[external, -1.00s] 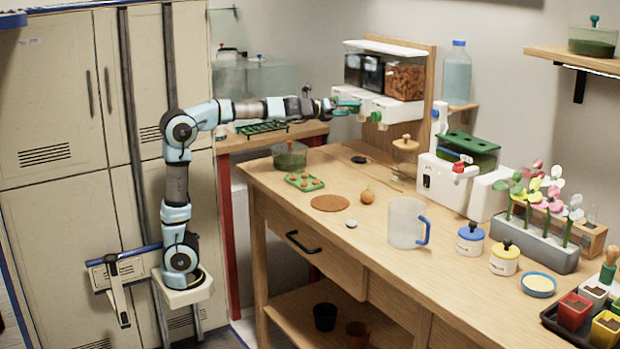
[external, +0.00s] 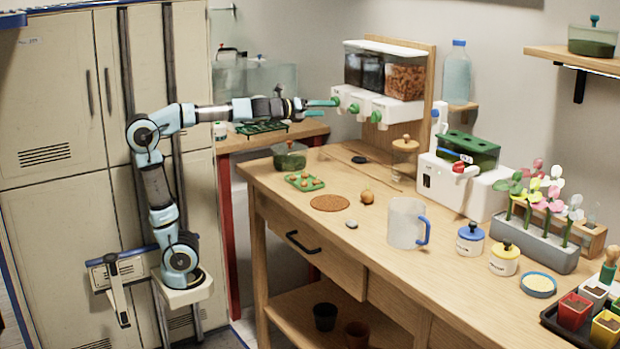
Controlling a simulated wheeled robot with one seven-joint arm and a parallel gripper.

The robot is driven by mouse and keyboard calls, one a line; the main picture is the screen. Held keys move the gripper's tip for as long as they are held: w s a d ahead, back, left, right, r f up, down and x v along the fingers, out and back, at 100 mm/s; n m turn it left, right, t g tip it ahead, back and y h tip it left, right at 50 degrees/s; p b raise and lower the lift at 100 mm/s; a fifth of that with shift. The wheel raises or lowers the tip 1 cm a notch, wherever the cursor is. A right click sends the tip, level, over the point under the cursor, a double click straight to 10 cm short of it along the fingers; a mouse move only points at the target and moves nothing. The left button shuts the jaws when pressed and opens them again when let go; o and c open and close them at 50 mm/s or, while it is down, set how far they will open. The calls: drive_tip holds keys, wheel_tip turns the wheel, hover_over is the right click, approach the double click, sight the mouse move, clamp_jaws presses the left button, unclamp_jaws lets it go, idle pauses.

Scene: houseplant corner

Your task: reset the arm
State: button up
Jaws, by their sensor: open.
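My gripper (external: 322,102) is open and empty, with its green fingers pointing right. It is in the air above the back left end of the workbench, just left of the wall dispenser (external: 384,82). The dispenser has clear bins over a white base with green knobs. From this angle the fingertips look close to the leftmost knob, and I cannot tell the exact gap. My arm is bent at the elbow on the left, with its forearm reaching nearly level to the right.
The wooden workbench (external: 330,223) holds a clear jug (external: 405,222), a green tray (external: 304,182), a lidded bowl (external: 289,155), a cork mat (external: 330,203) and a white machine (external: 463,183). A glass tank (external: 262,78) stands behind my forearm. The air left of the bench is open.

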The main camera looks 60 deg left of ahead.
idle(0.4)
drive_tip(key=s+r+n+g+p, duration=0.3)
drive_tip(key=s+n+g+p, duration=1.2)
drive_tip(key=p, duration=3.8)
drive_tip(key=s+n, duration=0.5)
drive_tip(key=n, duration=0.7)
drive_tip(key=shift+s+a, duration=0.3)
drive_tip(key=shift+s, duration=0.1)
drive_tip(key=shift+w, duration=0.1)
